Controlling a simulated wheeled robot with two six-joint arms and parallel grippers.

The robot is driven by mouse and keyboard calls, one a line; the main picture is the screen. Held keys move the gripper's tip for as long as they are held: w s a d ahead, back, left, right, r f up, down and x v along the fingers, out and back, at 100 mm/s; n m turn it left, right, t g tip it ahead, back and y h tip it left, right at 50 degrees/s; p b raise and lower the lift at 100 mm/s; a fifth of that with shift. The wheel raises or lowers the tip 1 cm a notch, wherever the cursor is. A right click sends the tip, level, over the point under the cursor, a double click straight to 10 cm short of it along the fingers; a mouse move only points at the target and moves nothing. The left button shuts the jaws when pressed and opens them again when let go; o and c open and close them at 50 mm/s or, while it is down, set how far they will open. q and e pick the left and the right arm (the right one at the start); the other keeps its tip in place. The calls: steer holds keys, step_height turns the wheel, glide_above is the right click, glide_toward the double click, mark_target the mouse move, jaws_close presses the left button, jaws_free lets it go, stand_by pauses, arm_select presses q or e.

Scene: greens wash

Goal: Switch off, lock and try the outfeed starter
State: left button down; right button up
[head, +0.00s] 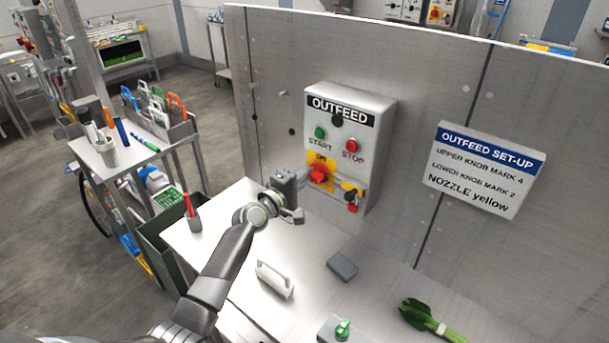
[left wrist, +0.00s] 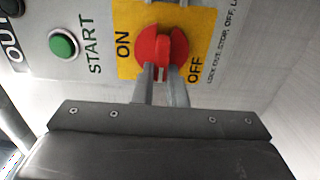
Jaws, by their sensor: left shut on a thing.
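The outfeed starter (head: 380,110) is a grey box on the upright metal panel, with a green START button (head: 320,132) and a red STOP button (head: 352,146). Its red rotary switch (head: 319,172) sits on a yellow plate marked ON and OFF. In the left wrist view the switch handle (left wrist: 162,50) is between the fingers of my left gripper (left wrist: 163,76), which is shut on it. I cannot tell surely which mark the handle points to. A small black and red fitting (head: 351,198) is at the box's lower right. My right gripper is not in view.
A white handled tool (head: 274,279), a grey block (head: 342,266) and a bunch of greens (head: 432,318) lie on the metal bench. A green-topped fitting (head: 342,328) is at its front. An OUTFEED SET-UP sign (head: 484,168) hangs right of the starter.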

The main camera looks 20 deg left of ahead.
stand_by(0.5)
arm_select(q)
steer(key=c, duration=1.5)
jaws_free()
steer(key=b+v, duration=0.1)
steer(key=v, duration=1.6)
steer(key=shift+s+a, duration=0.1)
steer(key=shift+s, duration=0.1)
